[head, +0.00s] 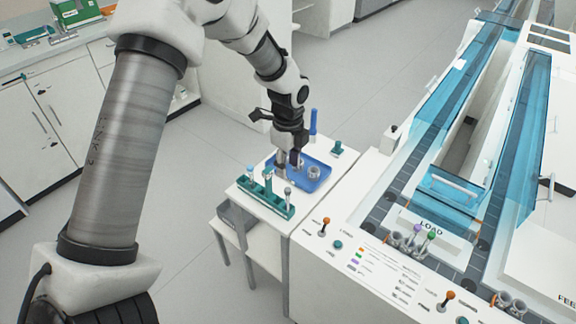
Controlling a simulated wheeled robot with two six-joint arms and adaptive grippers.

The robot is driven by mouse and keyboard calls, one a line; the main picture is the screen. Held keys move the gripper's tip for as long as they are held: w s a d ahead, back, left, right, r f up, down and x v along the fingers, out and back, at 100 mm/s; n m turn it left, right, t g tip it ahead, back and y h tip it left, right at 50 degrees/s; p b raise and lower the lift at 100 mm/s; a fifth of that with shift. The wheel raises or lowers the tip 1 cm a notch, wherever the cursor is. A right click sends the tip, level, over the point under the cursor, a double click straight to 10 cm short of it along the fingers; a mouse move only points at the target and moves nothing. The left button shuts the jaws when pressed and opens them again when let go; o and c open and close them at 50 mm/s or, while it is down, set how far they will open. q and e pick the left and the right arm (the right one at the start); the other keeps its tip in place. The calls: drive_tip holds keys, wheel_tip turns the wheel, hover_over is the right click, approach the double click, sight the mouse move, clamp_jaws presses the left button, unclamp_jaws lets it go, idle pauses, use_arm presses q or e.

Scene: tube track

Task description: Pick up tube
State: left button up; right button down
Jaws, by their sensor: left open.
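My left gripper (288,163) points down over the left part of a blue tray (322,183) on the small white table. It is open, and its fingertips are small and partly dark, so I cannot tell whether anything stands between them. A teal rack (262,199) at the table's front left holds upright tubes with light caps, one at its left end (250,172) and one at its right end (288,194). A grey round holder (314,173) sits in the tray, right of the gripper. My right gripper is out of view.
A blue upright object (313,121) stands behind the tray, and a small teal piece (337,148) lies to its right. The white track machine (430,225) with blue clear covers fills the right side. Capped tubes (420,236) stand at its LOAD area. Open floor lies left of the table.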

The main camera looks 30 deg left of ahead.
sight(288, 199)
use_arm(q)
drive_tip(key=n, duration=0.6)
drive_tip(key=shift+w+n, duration=0.25)
drive_tip(key=shift+n, duration=0.05)
drive_tip(key=n, duration=0.3)
drive_tip(key=shift+w+f+n, duration=0.1)
drive_tip(key=shift+f+n, duration=0.2)
drive_tip(key=f+n, duration=0.1)
drive_tip(key=n, duration=0.1)
drive_tip(key=f+n+b, duration=0.1)
drive_tip(key=n, duration=0.2)
drive_tip(key=f+n, duration=0.1)
drive_tip(key=n, duration=0.1)
drive_tip(key=shift+d+f+n, duration=0.15)
drive_tip(key=shift+d+n, duration=0.05)
drive_tip(key=shift+n, duration=0.2)
drive_tip(key=shift+s+f+b, duration=0.25)
drive_tip(key=shift+f, duration=0.35)
drive_tip(key=shift+s+f+b, duration=0.25)
drive_tip(key=shift+f, duration=0.3)
drive_tip(key=f+p, duration=0.1)
drive_tip(key=f, duration=0.2)
drive_tip(key=f+p, duration=0.1)
drive_tip(key=f, duration=0.3)
drive_tip(key=shift+w+a, duration=0.1)
drive_tip(key=shift+a, duration=0.1)
drive_tip(key=shift+f, duration=0.2)
clamp_jaws()
